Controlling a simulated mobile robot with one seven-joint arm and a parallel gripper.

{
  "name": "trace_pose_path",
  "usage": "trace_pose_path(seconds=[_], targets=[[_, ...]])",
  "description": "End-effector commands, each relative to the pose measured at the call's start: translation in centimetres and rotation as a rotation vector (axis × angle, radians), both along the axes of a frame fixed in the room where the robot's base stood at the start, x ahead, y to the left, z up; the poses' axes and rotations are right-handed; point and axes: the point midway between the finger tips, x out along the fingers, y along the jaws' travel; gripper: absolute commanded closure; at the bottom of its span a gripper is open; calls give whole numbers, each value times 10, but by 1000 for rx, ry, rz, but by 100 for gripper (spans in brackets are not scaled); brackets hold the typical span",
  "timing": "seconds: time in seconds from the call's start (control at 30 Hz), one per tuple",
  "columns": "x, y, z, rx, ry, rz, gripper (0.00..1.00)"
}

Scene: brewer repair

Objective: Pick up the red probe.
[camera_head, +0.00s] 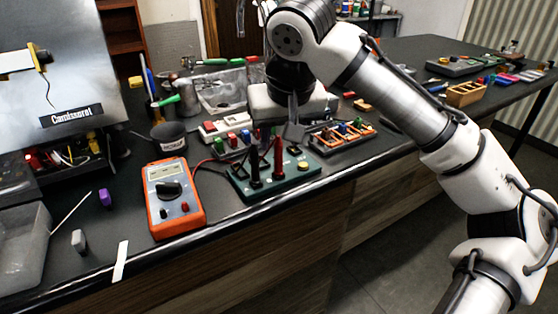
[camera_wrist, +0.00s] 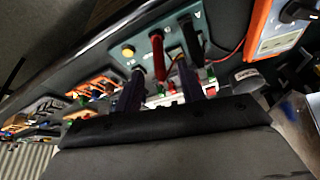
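The red probe (camera_head: 278,157) stands upright in a dark green holder (camera_head: 303,176) on the bench, beside a black probe (camera_head: 255,170). In the wrist view the red probe (camera_wrist: 158,56) shows between and beyond the tips of my gripper (camera_wrist: 160,82), with the black probe (camera_wrist: 191,42) to its right. My gripper's fingers are apart and nothing is held. In the head view my gripper (camera_head: 285,127) is just above and behind the red probe, its fingers pointing down. Whether a finger touches the probe I cannot tell.
An orange multimeter (camera_head: 174,198) stands left of the holder, with a red lead running toward it. A yellow button (camera_head: 302,166) is on the holder. A tray of small parts (camera_head: 340,136) lies behind right. The bench's front edge runs close before the holder.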

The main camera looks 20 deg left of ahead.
Motion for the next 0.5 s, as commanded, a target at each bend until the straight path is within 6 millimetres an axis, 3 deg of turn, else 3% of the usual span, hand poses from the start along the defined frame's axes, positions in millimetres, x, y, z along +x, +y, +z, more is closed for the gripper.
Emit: trace_pose_path(seconds=[0.17,0.5], targets=[[4,3,-12,1,-1,0,61],[18,13,-54,1,-2,1,61]])
